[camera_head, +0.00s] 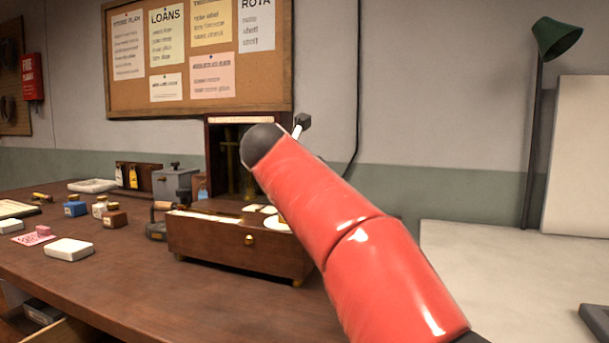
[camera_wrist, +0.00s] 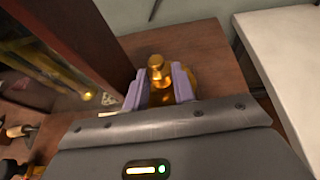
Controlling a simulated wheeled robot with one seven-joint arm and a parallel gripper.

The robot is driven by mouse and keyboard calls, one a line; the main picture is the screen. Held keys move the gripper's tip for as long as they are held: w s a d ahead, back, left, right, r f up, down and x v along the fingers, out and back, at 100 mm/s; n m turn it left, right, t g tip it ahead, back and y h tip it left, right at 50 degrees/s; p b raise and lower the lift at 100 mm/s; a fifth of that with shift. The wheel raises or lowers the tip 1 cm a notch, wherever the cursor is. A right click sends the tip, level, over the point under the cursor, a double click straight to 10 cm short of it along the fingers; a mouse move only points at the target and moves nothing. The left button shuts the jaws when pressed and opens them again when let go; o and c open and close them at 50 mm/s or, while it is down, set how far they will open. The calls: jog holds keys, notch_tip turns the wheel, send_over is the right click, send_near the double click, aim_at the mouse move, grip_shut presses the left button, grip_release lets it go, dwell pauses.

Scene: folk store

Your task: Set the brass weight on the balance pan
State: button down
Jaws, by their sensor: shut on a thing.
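In the wrist view, my gripper (camera_wrist: 160,84) has its two purple fingers closed on the sides of a brass weight (camera_wrist: 158,68). The weight has a rounded knob on top, and its lower part is partly hidden between the fingers. In the head view, my red arm hides the gripper and the weight. A dark wooden balance case (camera_head: 212,135) with brass uprights inside stands at the back of the table. The case (camera_wrist: 92,35) also shows at the left of the wrist view, beside the gripper. I cannot clearly make out the balance pan.
A wooden drawer box (camera_head: 215,243) stands before the case. Small bottles, a blue inkwell (camera_head: 75,206) and a white block (camera_head: 68,249) are on the left of the table (camera_head: 130,290). A pale counter (camera_head: 480,265) and a green lamp (camera_head: 556,38) are at the right.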

jog(key=shift+f+b, duration=0.35)
jog(key=shift+f, duration=0.2)
dwell(0.4)
jog(key=c, duration=1.1)
grip_release()
jog(key=shift+o, duration=0.2)
